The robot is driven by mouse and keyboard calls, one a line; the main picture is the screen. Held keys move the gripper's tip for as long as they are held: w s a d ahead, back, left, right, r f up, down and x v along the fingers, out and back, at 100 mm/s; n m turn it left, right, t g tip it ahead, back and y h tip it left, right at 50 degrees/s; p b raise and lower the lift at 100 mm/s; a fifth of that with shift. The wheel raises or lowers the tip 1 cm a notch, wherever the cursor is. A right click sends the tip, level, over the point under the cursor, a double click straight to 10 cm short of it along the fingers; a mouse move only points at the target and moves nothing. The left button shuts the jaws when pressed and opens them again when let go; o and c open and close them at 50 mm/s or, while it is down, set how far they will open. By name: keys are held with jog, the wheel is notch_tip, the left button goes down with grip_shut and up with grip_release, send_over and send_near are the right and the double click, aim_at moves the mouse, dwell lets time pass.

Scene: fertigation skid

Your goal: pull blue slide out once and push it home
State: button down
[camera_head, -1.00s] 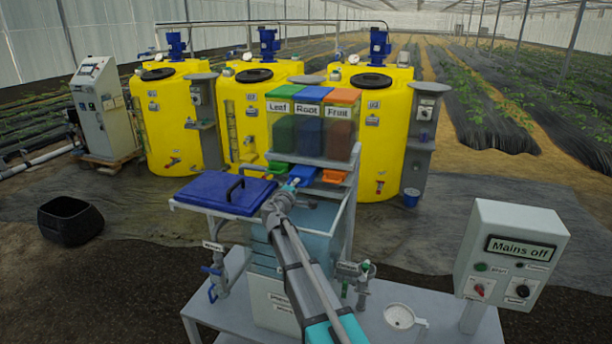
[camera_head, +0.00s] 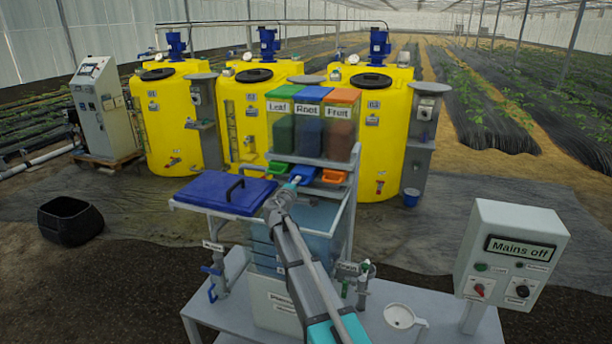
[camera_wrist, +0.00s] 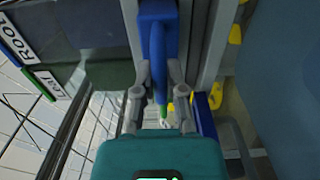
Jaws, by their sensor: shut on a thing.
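The blue slide (camera_head: 305,173) sticks out below the blue-lidded Root hopper (camera_head: 309,131), between a green slide (camera_head: 278,169) and an orange slide (camera_head: 333,176). My gripper (camera_head: 292,185) is at its front end, reaching up from the bench side. In the wrist view the blue slide (camera_wrist: 157,15) runs down from the top middle. The two fingers of my gripper (camera_wrist: 159,78) stand on either side of its blue handle and are shut on it. How far the slide is out is hard to judge, as my wrist partly hides its front.
A tank with an open blue lid (camera_head: 226,195) stands left of my wrist and below the hoppers. Yellow tanks (camera_head: 375,135) stand behind.

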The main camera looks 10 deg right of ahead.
jog(key=shift+x, duration=2.35)
jog(key=c, duration=0.5)
grip_release()
jog(key=shift+s+a, duration=0.1)
jog(key=v, duration=0.7)
